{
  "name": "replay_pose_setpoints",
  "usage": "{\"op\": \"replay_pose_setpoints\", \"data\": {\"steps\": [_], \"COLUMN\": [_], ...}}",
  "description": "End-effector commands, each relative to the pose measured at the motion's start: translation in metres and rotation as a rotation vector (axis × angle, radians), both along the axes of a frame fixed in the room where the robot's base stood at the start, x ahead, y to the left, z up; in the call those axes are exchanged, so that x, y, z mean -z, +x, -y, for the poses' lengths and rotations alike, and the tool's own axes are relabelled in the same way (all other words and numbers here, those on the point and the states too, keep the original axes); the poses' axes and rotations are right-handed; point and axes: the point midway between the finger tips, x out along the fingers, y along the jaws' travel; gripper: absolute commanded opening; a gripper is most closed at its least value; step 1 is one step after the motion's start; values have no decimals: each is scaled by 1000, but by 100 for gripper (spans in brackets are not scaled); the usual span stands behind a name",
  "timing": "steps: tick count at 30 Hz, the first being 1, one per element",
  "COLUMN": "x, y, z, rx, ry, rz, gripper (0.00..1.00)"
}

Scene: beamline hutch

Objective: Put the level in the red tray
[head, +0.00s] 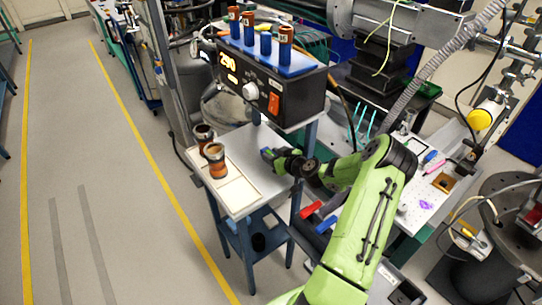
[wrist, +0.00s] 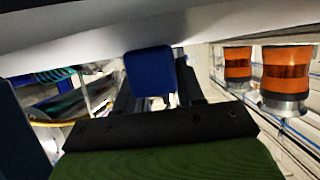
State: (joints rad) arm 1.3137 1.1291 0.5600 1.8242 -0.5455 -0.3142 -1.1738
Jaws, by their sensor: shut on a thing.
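My gripper (head: 272,156) is over the small metal-topped table (head: 243,143) in the head view. It is shut on a small blue thing, which I take to be the level (head: 266,153); little of it shows there. In the wrist view the blue level (wrist: 148,73) sits between the dark fingers (wrist: 157,92). I cannot tell whether it touches the tabletop. A red piece that may be the red tray (head: 311,209) shows right of the table, lower down, partly hidden by my arm.
Two orange-and-dark jars (head: 215,160) stand on the table's left side, also in the wrist view (wrist: 287,75). A white panel (head: 238,194) lies at the front. A black control box (head: 262,88) with orange cylinders on top overhangs the back. A blue piece (head: 326,225) lies beside the red one.

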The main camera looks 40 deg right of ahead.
Motion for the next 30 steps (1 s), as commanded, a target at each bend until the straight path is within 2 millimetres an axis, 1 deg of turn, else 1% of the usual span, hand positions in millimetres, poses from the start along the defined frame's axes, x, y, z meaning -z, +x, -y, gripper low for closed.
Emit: {"op": "replay_pose_setpoints", "data": {"steps": [6,7,11,18,21,23,27,30], "x": [3,2,1,1,-4,-7,-18,-25], "y": [0,0,0,0,0,-10,-40,-57], "z": [0,0,0,0,0,1,-1,-2], "rx": [0,0,-1,0,0,2,4,3], "ry": [0,1,1,1,2,0,1,1], "rz": [1,-1,0,0,1,0,-1,-1], "gripper": [3,43,62,64,64,64,64,64]}}
